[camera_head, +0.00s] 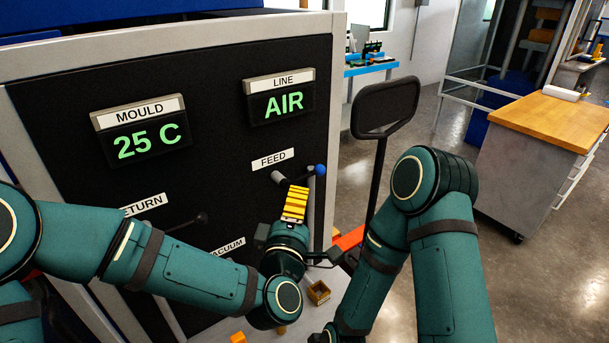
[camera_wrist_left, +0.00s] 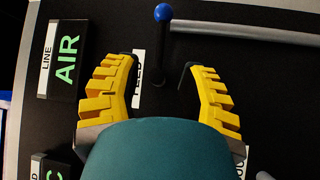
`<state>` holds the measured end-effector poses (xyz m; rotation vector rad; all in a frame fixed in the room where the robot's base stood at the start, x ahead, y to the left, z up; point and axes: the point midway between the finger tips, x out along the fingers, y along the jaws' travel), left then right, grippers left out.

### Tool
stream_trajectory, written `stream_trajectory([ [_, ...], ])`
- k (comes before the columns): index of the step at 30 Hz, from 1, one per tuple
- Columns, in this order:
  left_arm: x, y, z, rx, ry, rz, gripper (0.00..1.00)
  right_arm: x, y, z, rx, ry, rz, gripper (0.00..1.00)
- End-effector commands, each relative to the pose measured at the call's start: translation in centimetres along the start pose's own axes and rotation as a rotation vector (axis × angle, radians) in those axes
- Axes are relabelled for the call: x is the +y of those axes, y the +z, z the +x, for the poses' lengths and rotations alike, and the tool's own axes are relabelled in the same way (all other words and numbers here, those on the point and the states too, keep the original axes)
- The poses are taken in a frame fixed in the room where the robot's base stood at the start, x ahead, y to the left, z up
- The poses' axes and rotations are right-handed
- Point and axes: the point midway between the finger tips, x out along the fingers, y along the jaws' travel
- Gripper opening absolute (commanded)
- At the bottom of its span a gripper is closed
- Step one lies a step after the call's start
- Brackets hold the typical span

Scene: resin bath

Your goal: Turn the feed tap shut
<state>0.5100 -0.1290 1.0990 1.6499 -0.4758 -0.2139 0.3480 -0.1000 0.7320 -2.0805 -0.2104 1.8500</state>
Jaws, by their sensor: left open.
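The feed tap is a dark lever ending in a blue ball knob (camera_head: 320,170), below the FEED label (camera_head: 273,159) on the black panel. Its lever lies roughly level, knob to the right; my gripper hides part of it in the head view. In the left wrist view the knob (camera_wrist_left: 163,12) is at the top and the dark lever (camera_wrist_left: 160,50) runs down between the fingers. My left gripper (camera_head: 296,188) is open in front of the tap, its yellow fingers (camera_wrist_left: 158,75) either side of the lever's line. I cannot tell whether they touch it.
The panel carries a MOULD display (camera_head: 147,139) reading 25 C and a LINE display (camera_head: 281,101) reading AIR. Another dark lever (camera_head: 200,219) is near the RETURN label. A grey rail (camera_wrist_left: 250,32) runs beside the tap. A wood-topped cabinet (camera_head: 530,150) stands right, with open floor before it.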

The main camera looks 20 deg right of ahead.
Motion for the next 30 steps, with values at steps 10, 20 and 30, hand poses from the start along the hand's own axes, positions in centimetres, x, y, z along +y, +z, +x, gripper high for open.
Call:
stream_trajectory([
  [10, 0.0, 0.0, 6.4, 0.0, 0.0, -0.001, 0.41, 0.0, 0.0, 0.0, 0.0, 0.0, 0.0, 0.0],
  [20, 0.0, 0.0, 8.6, -0.002, -0.001, 0.001, 0.41, 0.0, 0.0, -0.1, 0.0, 0.0, 0.0, 0.0],
  [30, 0.0, 0.0, 8.6, -0.002, -0.001, 0.001, 0.09, 0.0, 0.0, -0.1, 0.0, 0.0, 0.0, 0.0],
])
